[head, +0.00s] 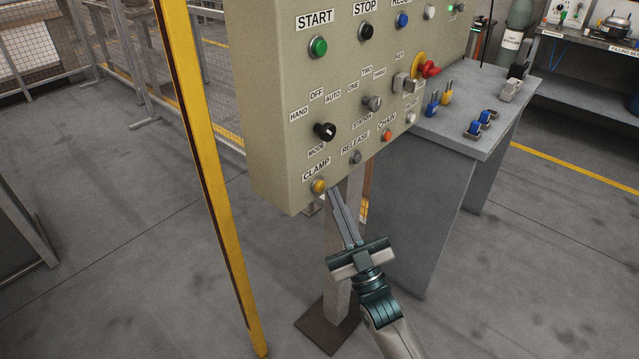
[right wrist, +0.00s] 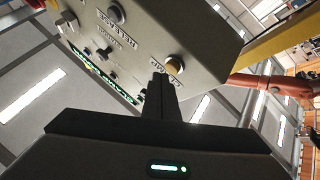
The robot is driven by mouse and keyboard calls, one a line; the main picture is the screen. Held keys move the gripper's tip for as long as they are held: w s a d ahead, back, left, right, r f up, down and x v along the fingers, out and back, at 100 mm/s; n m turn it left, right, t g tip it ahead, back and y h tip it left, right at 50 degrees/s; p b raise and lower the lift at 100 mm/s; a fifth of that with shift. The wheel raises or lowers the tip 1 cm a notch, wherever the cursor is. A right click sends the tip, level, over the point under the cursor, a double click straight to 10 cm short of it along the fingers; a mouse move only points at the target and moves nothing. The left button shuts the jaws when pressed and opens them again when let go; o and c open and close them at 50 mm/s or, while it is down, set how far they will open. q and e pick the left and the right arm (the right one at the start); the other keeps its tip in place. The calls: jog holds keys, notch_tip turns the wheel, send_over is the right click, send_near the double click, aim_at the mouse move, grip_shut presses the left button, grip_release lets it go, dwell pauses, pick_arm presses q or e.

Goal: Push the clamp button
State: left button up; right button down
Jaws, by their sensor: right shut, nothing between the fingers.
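The clamp button (head: 319,187) is a small yellow button at the lower left of the beige control panel (head: 270,100), under the CLAMP label. It also shows in the right wrist view (right wrist: 174,65), close to my fingertips. My right gripper (head: 333,192) is shut and empty. In the head view its fingertips are just right of the yellow button and slightly lower. I cannot tell whether they touch the button or the panel. My left gripper is in neither view.
A grey release button (head: 355,157) and an orange button (head: 386,135) sit to the right of the clamp button. A black mode knob (head: 324,131) is above. A yellow post (head: 203,150) stands left of the panel. A grey table (head: 470,130) with padlocks is at right.

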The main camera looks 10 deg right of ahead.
jog(key=shift+s+d, duration=0.2)
jog(key=shift+s, duration=0.05)
dwell(0.3)
jog(key=s+d+p, duration=0.1)
jog(key=s+d, duration=0.2)
jog(key=s, duration=0.1)
jog(key=shift+s+d+p, duration=0.35)
jog(key=shift+s, duration=0.05)
jog(key=shift+f, duration=0.1)
dwell(0.9)
